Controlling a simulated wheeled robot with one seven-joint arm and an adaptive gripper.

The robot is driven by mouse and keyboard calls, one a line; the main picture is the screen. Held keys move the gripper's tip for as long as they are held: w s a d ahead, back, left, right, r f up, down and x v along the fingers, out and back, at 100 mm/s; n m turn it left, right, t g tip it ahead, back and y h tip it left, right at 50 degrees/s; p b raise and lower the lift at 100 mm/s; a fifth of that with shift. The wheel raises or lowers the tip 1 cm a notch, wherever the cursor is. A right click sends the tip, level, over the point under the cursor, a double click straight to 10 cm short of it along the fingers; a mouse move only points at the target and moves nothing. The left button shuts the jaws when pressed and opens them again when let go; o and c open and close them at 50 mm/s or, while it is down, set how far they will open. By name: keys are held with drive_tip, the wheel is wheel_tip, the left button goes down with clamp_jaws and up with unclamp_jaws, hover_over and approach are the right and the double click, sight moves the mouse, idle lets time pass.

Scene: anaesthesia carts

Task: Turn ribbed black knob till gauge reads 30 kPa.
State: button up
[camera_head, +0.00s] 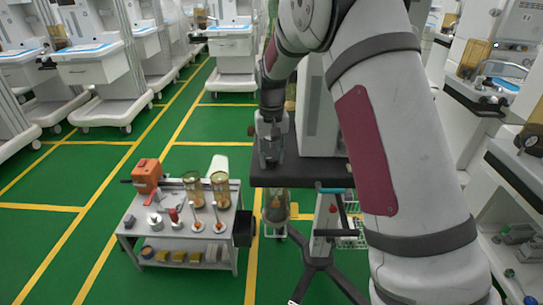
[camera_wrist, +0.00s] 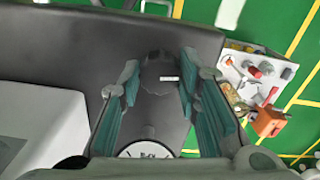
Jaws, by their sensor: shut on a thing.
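The ribbed black knob (camera_wrist: 158,72) lies between the fingertips of my gripper (camera_wrist: 160,70) in the wrist view. It is dark against a dark surface, with a small white mark on it. My gripper's two teal-padded fingers stand on either side, closed on it. The gauge (camera_wrist: 147,151) shows as part of a white dial at the bottom of the wrist view. Its lower part is hidden by my gripper, and I cannot read its needle. In the head view my gripper (camera_head: 270,157) points down at the edge of a dark cart top; the knob and gauge cannot be made out there.
The dark cart top (camera_head: 300,175) has a pale box-shaped unit (camera_head: 318,115) close to the right of my gripper. A low grey trolley (camera_head: 185,232) with an orange device (camera_head: 147,175), amber jars and small parts stands at left. Green floor is open beyond it.

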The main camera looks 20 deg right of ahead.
sight(272, 158)
drive_tip(key=o, duration=1.1)
drive_tip(key=shift+o, duration=0.2)
wheel_tip(272, 158, up, 12)
drive_tip(key=s+r+t+p, duration=0.1)
drive_tip(key=s+r+p, duration=0.2)
drive_tip(key=s+r, duration=0.75)
drive_tip(key=s+r+n+t+p, duration=0.1)
drive_tip(key=s+r+t+p, duration=0.2)
drive_tip(key=s, duration=2.8)
drive_tip(key=p, duration=0.2)
drive_tip(key=shift+r+n+p, duration=0.15)
drive_tip(key=shift+n+p, duration=0.2)
drive_tip(key=shift+n, duration=0.05)
